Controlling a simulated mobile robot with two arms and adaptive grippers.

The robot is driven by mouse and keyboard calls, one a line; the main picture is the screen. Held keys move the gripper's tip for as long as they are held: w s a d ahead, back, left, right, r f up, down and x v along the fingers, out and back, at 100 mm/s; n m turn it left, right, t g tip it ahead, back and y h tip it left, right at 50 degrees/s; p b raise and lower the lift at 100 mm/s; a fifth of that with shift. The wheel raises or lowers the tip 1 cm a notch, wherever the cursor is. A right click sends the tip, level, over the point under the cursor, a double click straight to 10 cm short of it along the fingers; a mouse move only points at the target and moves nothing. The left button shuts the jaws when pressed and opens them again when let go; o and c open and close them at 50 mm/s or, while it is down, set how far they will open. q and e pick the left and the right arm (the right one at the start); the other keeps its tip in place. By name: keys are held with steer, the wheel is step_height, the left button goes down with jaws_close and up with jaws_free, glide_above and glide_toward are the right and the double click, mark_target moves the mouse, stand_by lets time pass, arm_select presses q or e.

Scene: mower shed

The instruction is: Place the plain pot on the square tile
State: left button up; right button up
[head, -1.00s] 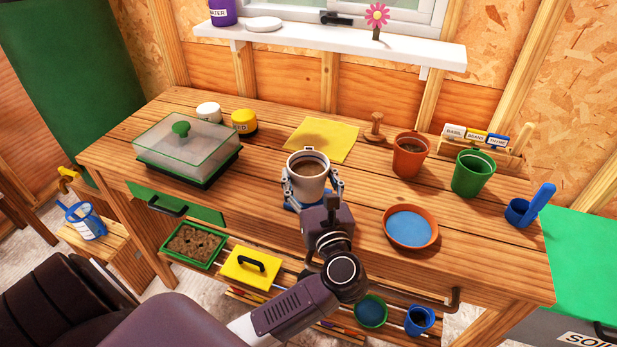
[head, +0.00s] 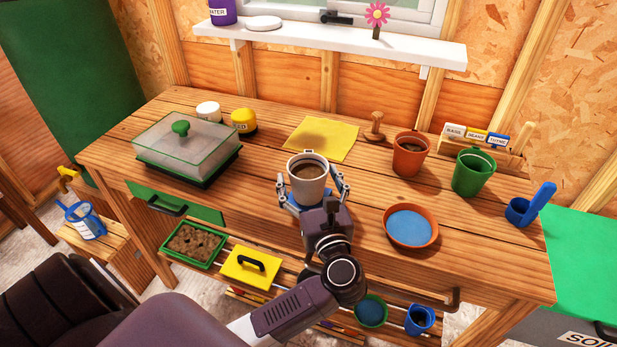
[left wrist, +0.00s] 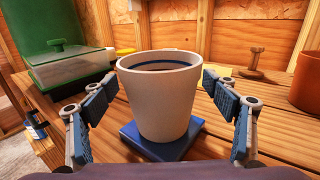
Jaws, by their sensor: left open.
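The plain pot (head: 307,184), pale grey-white with dark soil inside, stands upright near the front middle of the bench. In the left wrist view the pot (left wrist: 160,103) rests on the blue square tile (left wrist: 162,151), whose front part shows beneath it. In the head view the tile is mostly hidden behind my gripper and the pot. My left gripper (head: 312,189) is open around the pot. In the left wrist view its two blue-padded fingers (left wrist: 162,105) stand on either side with visible gaps. My right gripper is not in view.
A clear-lidded propagator (head: 187,145) stands at left and a yellow cloth (head: 322,139) lies behind the pot. To the right are a terracotta pot (head: 410,155), a green pot (head: 473,173) and a terracotta dish with a blue inside (head: 410,227). Bare bench lies between them.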

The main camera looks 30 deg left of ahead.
arm_select(q)
steer(key=b+v, duration=0.2)
steer(key=v, duration=1)
steer(key=shift+r, duration=0.15)
